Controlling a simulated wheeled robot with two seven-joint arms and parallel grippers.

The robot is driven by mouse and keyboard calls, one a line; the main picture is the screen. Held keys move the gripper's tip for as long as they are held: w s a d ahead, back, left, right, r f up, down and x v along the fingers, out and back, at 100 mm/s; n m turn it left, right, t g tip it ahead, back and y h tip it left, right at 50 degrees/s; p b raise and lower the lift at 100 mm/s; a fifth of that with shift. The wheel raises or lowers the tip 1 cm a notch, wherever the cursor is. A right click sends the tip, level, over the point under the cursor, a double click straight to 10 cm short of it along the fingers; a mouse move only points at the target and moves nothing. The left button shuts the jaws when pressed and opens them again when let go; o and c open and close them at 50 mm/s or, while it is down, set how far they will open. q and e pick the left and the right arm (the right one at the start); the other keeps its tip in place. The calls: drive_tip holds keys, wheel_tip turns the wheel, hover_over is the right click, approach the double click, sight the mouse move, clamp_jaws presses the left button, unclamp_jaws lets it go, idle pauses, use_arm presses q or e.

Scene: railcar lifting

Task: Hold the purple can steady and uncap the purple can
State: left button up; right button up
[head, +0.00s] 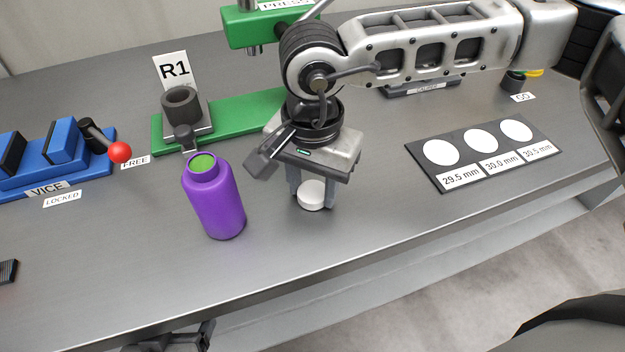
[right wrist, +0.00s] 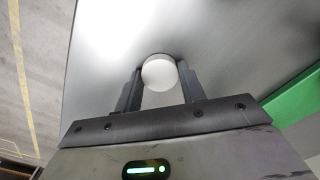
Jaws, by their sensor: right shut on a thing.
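The purple can (head: 217,208) stands upright and uncapped on the grey bench, with a green inside showing at its open mouth. My right gripper (head: 312,196) is to the right of the can, pointing down. It is shut on a white round cap (head: 311,200), which is at or just above the bench top; I cannot tell if it touches. In the right wrist view the cap (right wrist: 159,73) sits between the two fingertips. A dark gripper-like part, probably my left gripper (head: 178,338), shows at the bottom edge below the bench front, apart from the can. Its fingers are unclear.
A blue vice (head: 55,160) with a red-knobbed lever is at left. A green press (head: 225,122) with a grey ring on its base stands behind the can. A dark gauge board (head: 483,152) with white discs lies at right. The bench front around the can is clear.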

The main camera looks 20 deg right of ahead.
sight(313, 192)
drive_tip(key=shift+f, duration=0.1)
drive_tip(key=shift+f+b, duration=0.2)
drive_tip(key=shift+b, duration=0.1)
drive_tip(key=o, duration=1.1)
drive_tip(key=shift+r, duration=0.1)
drive_tip(key=shift+r, duration=0.1)
drive_tip(key=shift+r+p, duration=0.2)
drive_tip(key=shift+p, duration=0.2)
wheel_tip(313, 192, up, 12)
drive_tip(key=shift+f, duration=0.1)
